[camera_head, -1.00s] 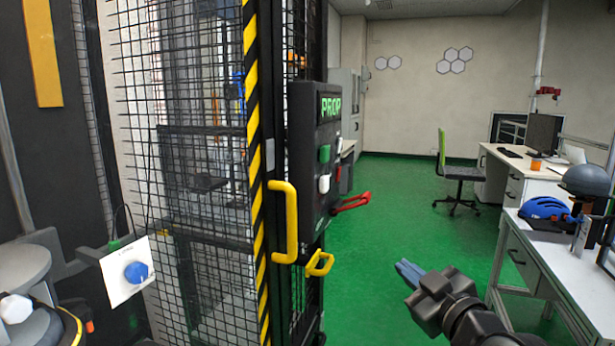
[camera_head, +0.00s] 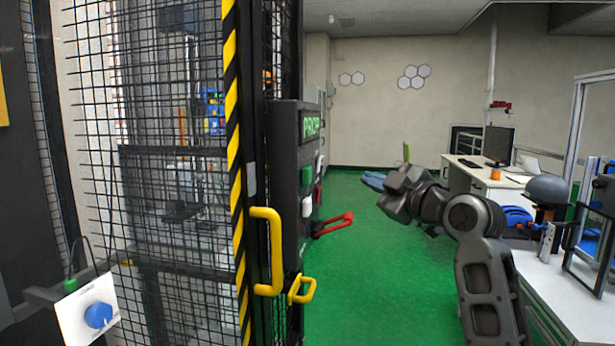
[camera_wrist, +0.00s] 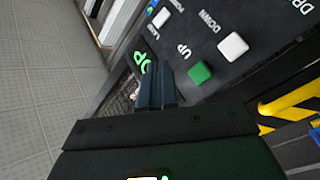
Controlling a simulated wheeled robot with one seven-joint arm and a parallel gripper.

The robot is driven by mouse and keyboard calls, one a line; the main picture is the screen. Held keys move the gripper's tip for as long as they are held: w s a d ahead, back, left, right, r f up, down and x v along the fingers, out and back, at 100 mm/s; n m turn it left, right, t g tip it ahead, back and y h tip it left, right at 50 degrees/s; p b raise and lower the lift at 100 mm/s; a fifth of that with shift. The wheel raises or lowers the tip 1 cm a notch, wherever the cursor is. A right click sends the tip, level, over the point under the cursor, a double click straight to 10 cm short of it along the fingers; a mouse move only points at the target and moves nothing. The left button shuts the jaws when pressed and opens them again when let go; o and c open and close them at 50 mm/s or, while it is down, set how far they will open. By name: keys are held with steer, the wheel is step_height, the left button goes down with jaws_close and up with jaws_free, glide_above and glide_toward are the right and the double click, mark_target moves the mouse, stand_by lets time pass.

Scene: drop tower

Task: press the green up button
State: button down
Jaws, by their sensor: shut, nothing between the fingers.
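The green button (camera_head: 306,174) is on the right-facing face of the black control box (camera_head: 284,165), with a white button (camera_head: 307,207) below it. In the wrist view the green button (camera_wrist: 200,73) is beside the "UP" lettering, just right of my fingertips. My gripper (camera_head: 372,180) is shut and empty, to the right of the box at about button height in the head view. Its blue fingers also show in the wrist view (camera_wrist: 156,72). They appear apart from the green button, though the exact gap cannot be told.
A red lever (camera_head: 333,225) sticks out below the buttons. Yellow handles (camera_head: 267,250) are on the cage (camera_head: 170,200) side. A white button (camera_wrist: 232,46) is close to the green one. A workbench (camera_head: 565,285) stands at right; green floor lies open between.

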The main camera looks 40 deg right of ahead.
mark_target(307, 176)
steer(key=shift+w+a, duration=0.1)
steer(key=w+a+p, duration=0.2)
steer(key=w+a, duration=0.3)
steer(key=w, duration=0.1)
steer(key=shift+w, duration=0.35)
steer(key=shift+w+a, duration=0.1)
steer(key=shift+a, duration=0.1)
stand_by(1.9)
steer(key=shift+w+a, duration=0.2)
steer(key=shift+w, duration=0.05)
